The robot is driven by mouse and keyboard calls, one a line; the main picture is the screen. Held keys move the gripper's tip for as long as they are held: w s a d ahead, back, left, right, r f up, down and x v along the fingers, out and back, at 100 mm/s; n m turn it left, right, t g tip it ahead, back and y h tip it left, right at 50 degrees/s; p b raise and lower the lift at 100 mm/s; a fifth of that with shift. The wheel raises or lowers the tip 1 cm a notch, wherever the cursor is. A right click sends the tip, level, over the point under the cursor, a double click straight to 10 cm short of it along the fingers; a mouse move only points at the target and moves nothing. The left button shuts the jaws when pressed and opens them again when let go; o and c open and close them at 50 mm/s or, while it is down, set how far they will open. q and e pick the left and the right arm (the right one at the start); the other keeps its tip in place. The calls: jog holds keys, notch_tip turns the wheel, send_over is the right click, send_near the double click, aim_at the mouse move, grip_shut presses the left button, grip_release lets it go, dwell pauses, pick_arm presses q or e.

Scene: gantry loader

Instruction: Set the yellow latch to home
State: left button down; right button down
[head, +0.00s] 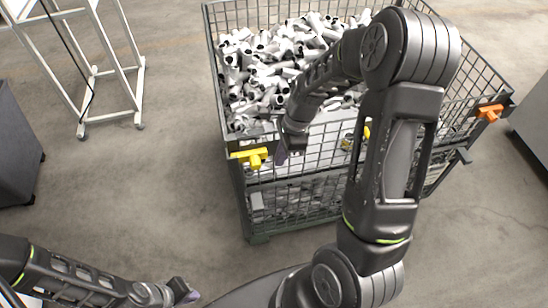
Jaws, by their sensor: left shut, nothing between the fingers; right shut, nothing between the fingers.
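A yellow latch (250,157) sits on the top rim at the front left corner of the wire mesh crate (232,100). A second yellow piece (366,132) shows further right on the crate, partly covered by my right arm. My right gripper (281,157) is shut and empty, just right of the left yellow latch, at the crate's front side. I cannot tell whether it touches the crate. My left gripper (192,297) is shut and empty, low in the view over the floor, well away from the crate.
The crate holds many white and dark pipe fittings (270,70). An orange latch (490,112) is at its right corner. A white frame stand (140,90) is at the upper left, with a dark grey box (15,150) at the left edge. The floor left of the crate is clear.

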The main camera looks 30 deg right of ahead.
jog(key=w+v, duration=0.1)
jog(key=v, duration=0.9)
jog(key=shift+s, duration=0.5)
jog(key=shift+d, duration=0.15)
